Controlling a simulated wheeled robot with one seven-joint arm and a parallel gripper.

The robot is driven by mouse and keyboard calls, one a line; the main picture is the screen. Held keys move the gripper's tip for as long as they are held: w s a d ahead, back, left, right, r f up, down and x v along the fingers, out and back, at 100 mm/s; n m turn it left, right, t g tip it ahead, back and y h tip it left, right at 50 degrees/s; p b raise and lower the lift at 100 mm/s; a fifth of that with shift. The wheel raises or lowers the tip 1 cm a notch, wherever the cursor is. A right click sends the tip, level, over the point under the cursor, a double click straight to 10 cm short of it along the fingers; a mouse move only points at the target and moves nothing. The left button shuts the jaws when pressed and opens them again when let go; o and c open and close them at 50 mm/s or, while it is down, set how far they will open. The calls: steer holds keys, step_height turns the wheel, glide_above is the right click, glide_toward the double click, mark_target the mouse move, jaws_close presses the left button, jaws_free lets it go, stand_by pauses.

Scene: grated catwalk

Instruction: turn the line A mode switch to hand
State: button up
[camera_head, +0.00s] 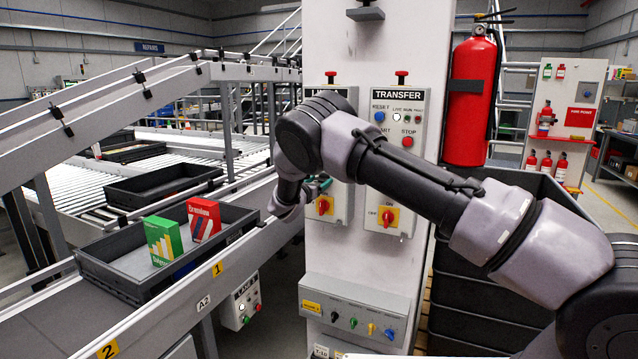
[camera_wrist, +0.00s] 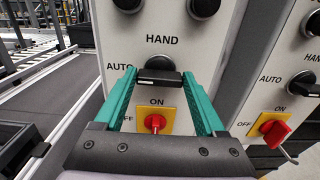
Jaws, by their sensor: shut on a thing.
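The mode switch (camera_wrist: 158,77) is a black selector knob on a pale panel in the wrist view. HAND is printed above it and AUTO at its left. Its bar lies roughly level, across the picture. My gripper (camera_wrist: 158,80) has its two green fingers at the two ends of this bar and is shut on it. In the head view my gripper (camera_head: 318,186) shows only as a bit of green at the left control box (camera_head: 338,208). My arm hides the switch and most of that box's lettering there. I cannot read a line A label.
A red ON/OFF switch (camera_wrist: 155,122) on a yellow plate sits just below, between the fingers. A second box marked TRANSFER (camera_head: 398,93) stands to the right with a similar AUTO knob (camera_wrist: 303,80). A conveyor with a grey tote (camera_head: 115,285) runs at left.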

steer(key=shift+m, duration=0.3)
steer(key=m, duration=0.3)
steer(key=shift+m, duration=0.4)
steer(key=m, duration=0.4)
steer(key=shift+s+d+f+m, duration=0.1)
steer(key=shift+d+m, duration=0.05)
steer(key=shift+m, duration=0.15)
steer(key=m, duration=0.8)
steer(key=shift+f+m, duration=0.2)
steer(key=shift+m, duration=0.1)
steer(key=o, duration=1.3)
steer(key=v, duration=1)
steer(key=shift+s, duration=0.4)
